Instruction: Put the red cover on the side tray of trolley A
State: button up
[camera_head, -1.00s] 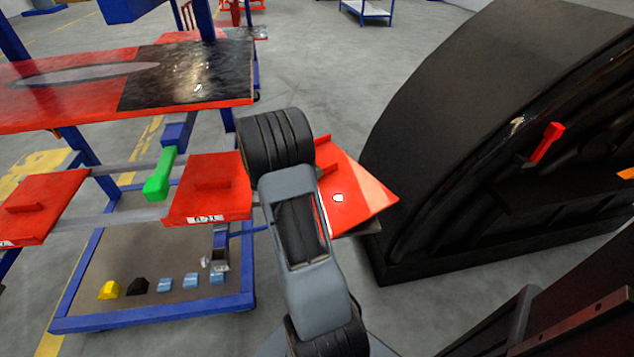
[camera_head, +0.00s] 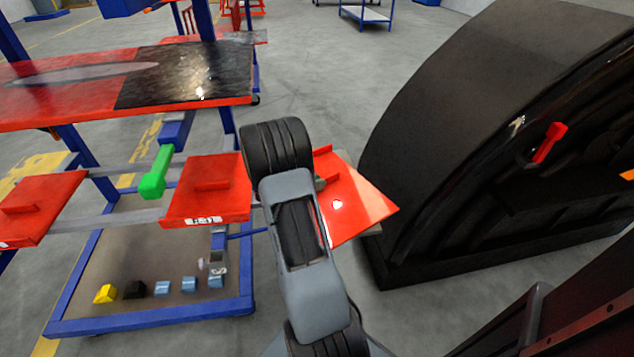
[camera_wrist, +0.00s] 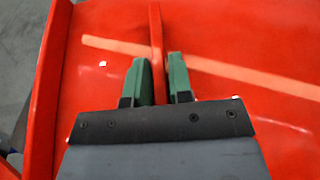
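The red cover (camera_head: 362,205) is a flat red plate with a raised rib, right of my arm in the head view. The wrist view shows the cover (camera_wrist: 225,60) close up, its rib between my green fingers. Trolley A (camera_head: 150,322) appears to be the blue-framed trolley at left. A blue bar runs from it toward the cover. A greyish edge (camera_head: 374,229), perhaps the side tray, shows under the cover's right side. I cannot tell whether they touch.
Red panels with ribs (camera_head: 207,187) sit on the trolley's rails, with a green handle (camera_head: 156,174) between them. Small coloured blocks lie on its lower shelf. A large black nosecone (camera_head: 470,110) stands close on the right. Open floor lies behind.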

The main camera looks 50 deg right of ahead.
jog(key=o, duration=0.3)
jog(key=shift+a+r, duration=0.1)
jog(key=shift+r, duration=0.15)
jog(key=p+v, duration=0.3)
jog(key=v, duration=0.8)
jog(key=shift+w+a+r, duration=0.1)
jog(key=shift+a+r, duration=0.05)
jog(key=shift+a, duration=0.1)
jog(key=shift+a+r, duration=0.1)
jog(key=shift+a, duration=0.1)
jog(key=s+a+r+m+t+y, duration=0.2)
jog(key=s+a+r+m+y, duration=0.1)
jog(key=a, duration=0.5)
jog(key=s+a+r+m+t+y, duration=0.2)
jog(key=s+a+r+m+y, duration=0.1)
jog(key=a, duration=0.5)
jog(key=s+a+r+m+t+y, duration=0.2)
jog(key=s+a+m+t+y, duration=0.1)
jog(key=a+m+y, duration=0.3)
jog(key=s+a+m, duration=0.1)
jog(key=a+m, duration=0.1)
jog(key=a, duration=0.1)
jog(key=shift+s+r+y, duration=0.2)
jog(key=shift+r+y, duration=0.2)
jog(key=shift+a, duration=0.1)
